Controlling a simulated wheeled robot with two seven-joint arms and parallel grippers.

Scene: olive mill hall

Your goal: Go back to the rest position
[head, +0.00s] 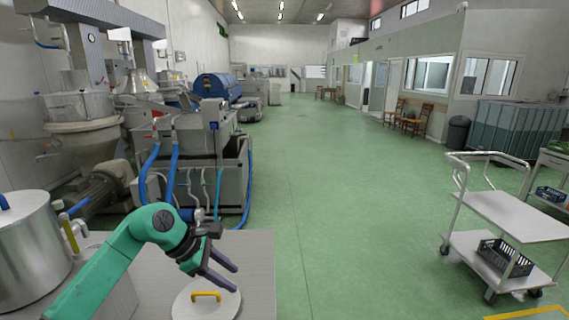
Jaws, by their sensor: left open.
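My left gripper (222,272) comes in from the left on a green arm. Its two dark fingers are apart and empty. It hangs above a round pale lid (225,304) with a yellow handle, which lies on a light table (258,262). The fingers appear clear of the handle, though the height of the gap is hard to judge. My right gripper is not in view.
A large metal pot (30,250) stands at the left. Mill machinery (190,150) with blue hoses is behind the table. A white trolley (505,215) holding a black crate (506,257) stands at the right. The green floor (350,190) between is clear.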

